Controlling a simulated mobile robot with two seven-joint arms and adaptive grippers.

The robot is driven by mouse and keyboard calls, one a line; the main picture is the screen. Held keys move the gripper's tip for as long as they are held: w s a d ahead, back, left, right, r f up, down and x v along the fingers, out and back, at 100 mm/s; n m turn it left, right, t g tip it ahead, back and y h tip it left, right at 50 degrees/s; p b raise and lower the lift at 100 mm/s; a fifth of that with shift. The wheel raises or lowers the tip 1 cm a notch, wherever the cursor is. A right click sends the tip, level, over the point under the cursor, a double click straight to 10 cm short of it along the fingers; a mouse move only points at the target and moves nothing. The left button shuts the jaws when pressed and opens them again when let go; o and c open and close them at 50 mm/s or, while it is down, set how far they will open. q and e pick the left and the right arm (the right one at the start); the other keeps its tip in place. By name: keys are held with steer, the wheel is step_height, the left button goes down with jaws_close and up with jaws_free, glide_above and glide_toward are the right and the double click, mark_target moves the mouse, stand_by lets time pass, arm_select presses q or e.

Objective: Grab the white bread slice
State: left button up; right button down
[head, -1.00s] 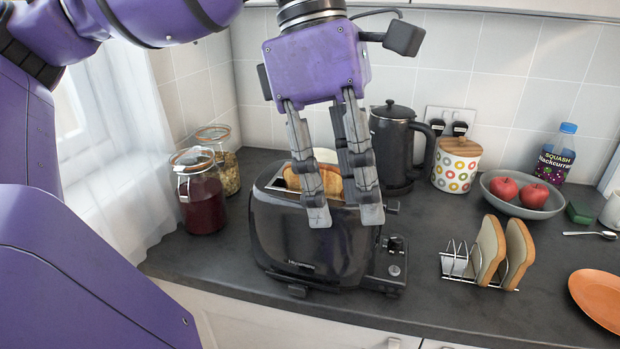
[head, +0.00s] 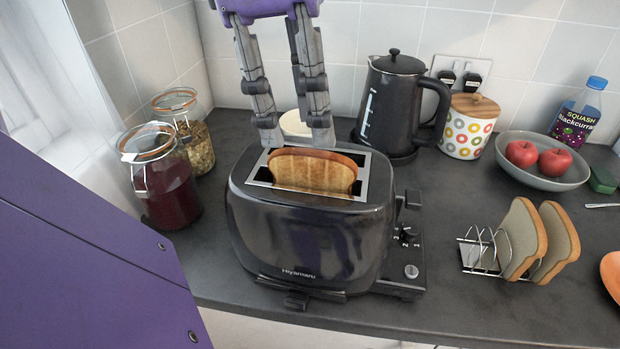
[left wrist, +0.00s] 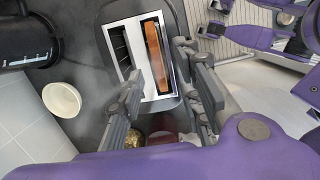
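A browned bread slice (head: 312,174) stands upright in the front slot of the black toaster (head: 310,230), its upper part above the slot. Two pale bread slices with brown crusts, a left one (head: 524,238) and a right one (head: 560,242), stand in a wire rack (head: 484,250) on the right. My left gripper (head: 296,140) is open and empty, its fingers pointing down behind the browned slice, above the toaster's back edge. In the left wrist view the browned slice (left wrist: 155,56) fills one slot and the other slot (left wrist: 120,50) looks empty.
A black kettle (head: 390,105) and a pale bowl (head: 296,124) stand behind the toaster. Two glass jars, one red (head: 165,180) and one with grains (head: 190,135), stand left. A patterned canister (head: 470,125) and a fruit bowl (head: 545,172) are at the back right.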

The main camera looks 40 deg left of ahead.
mark_target(312, 151)
arm_select(q)
steer(key=f, duration=0.4)
steer(key=w+f, duration=0.1)
steer(key=f, duration=0.1)
steer(key=shift+d, duration=0.4)
steer(key=shift+c, duration=0.5)
jaws_close()
